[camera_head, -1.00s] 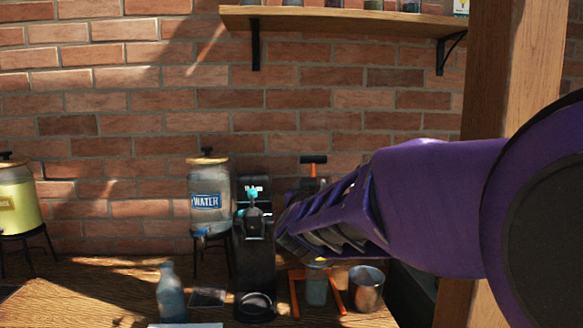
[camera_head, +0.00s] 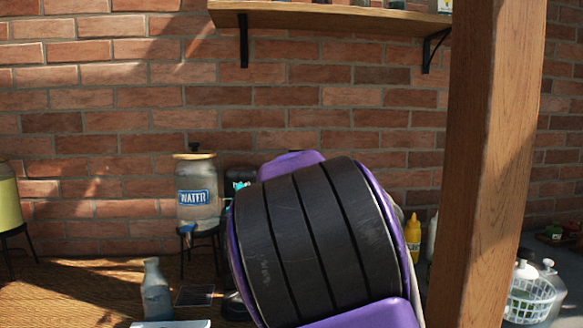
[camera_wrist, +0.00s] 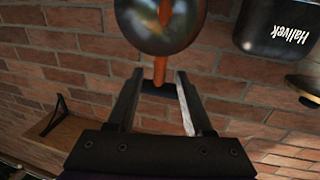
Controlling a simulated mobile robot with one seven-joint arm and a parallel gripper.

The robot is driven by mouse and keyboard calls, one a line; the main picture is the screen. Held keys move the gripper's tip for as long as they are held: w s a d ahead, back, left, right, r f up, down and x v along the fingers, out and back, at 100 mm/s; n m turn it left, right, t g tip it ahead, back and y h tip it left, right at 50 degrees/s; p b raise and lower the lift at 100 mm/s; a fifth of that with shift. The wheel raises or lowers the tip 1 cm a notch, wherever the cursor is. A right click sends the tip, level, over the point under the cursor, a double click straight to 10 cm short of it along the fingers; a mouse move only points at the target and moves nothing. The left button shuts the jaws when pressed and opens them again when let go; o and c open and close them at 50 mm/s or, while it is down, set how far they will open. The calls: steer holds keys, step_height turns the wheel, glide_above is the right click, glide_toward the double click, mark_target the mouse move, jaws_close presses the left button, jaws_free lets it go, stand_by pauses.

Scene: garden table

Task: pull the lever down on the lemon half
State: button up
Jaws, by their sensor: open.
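In the wrist view, the orange lever (camera_wrist: 160,70) with its black crossbar handle (camera_wrist: 158,89) shows beyond a shiny round metal part (camera_wrist: 160,22) of the press. My gripper (camera_wrist: 160,74) is open, with one finger on each side of the lever and the handle between them in the picture. I cannot tell whether either finger touches it. In the head view, my purple and black arm hides the press and my gripper. The lemon half is not visible in either view.
A black machine marked Halivek (camera_wrist: 275,32) is near the press. The head view shows a water dispenser (camera_head: 197,195), a blue bottle (camera_head: 155,291), a yellow bottle (camera_head: 412,238) and a wooden post (camera_head: 490,160) to the right. A shelf (camera_head: 330,18) hangs above.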

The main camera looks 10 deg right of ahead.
steer(key=shift+w+d, duration=0.2)
steer(key=shift+w, duration=0.6)
steer(key=shift+w+d, duration=0.15)
steer(key=shift+w, duration=0.65)
steer(key=shift+c, duration=0.3)
jaws_close()
